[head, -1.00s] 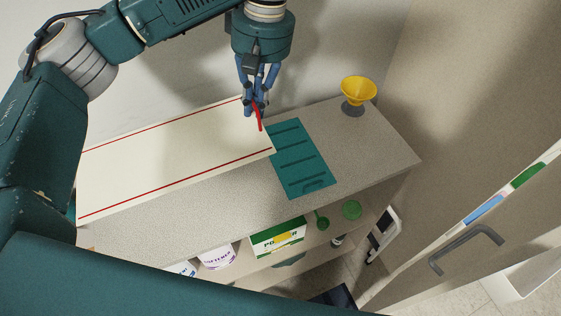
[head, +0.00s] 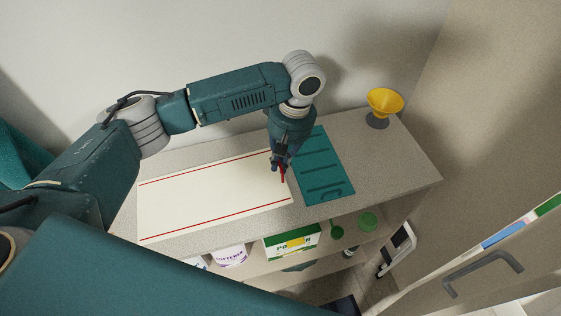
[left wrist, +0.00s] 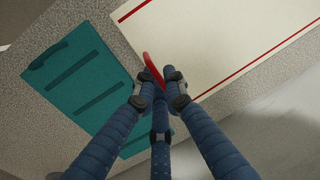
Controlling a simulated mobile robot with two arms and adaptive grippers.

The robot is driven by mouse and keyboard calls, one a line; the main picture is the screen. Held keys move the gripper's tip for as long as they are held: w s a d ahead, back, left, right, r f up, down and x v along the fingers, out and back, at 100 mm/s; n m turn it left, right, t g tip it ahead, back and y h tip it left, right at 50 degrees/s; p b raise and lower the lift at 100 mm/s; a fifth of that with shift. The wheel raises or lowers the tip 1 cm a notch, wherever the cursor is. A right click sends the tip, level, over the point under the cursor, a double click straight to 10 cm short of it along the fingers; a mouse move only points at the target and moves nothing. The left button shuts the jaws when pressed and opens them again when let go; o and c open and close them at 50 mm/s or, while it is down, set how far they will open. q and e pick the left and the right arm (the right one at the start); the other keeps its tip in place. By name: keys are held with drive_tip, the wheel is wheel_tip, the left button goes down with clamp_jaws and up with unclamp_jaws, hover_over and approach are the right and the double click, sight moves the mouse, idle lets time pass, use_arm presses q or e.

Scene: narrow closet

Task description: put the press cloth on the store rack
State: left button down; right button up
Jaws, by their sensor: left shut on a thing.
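The press cloth, as I take it, is the flat cream panel with two red stripes (head: 210,195). It lies flat on or just above the grey speckled top of the shelved unit, which I take as the store rack (head: 400,172). A thin red piece (head: 283,174) is at the middle of the panel's right edge. My left gripper (head: 281,168) is shut on this red piece, pointing down. In the left wrist view the fingers close around the red piece (left wrist: 153,68), beside the cream panel (left wrist: 205,40). My right gripper is not in view.
A teal ribbed mat (head: 325,175) lies right of the panel. A yellow funnel (head: 385,102) stands farther right on a grey base. A white tub (head: 230,257) and green-and-white box (head: 292,241) sit on the shelf below. A door with a grey handle (head: 483,265) is at right.

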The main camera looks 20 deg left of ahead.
use_arm(q)
drive_tip(key=shift+f, duration=0.55)
drive_tip(key=c, duration=1.8)
unclamp_jaws()
drive_tip(key=shift+r, duration=0.15)
drive_tip(key=shift+w+d+r, duration=0.1)
drive_tip(key=shift+r, duration=0.2)
drive_tip(key=shift+w+d+r+b, duration=0.15)
drive_tip(key=shift+d+r+b, duration=0.15)
drive_tip(key=shift+r, duration=1.55)
drive_tip(key=shift+w+d+r+b, duration=0.15)
drive_tip(key=shift+r+b, duration=0.15)
drive_tip(key=shift+r, duration=1.55)
drive_tip(key=shift+w+d+r+b, duration=0.1)
drive_tip(key=shift+d+r+b, duration=0.2)
drive_tip(key=shift+r, duration=1.55)
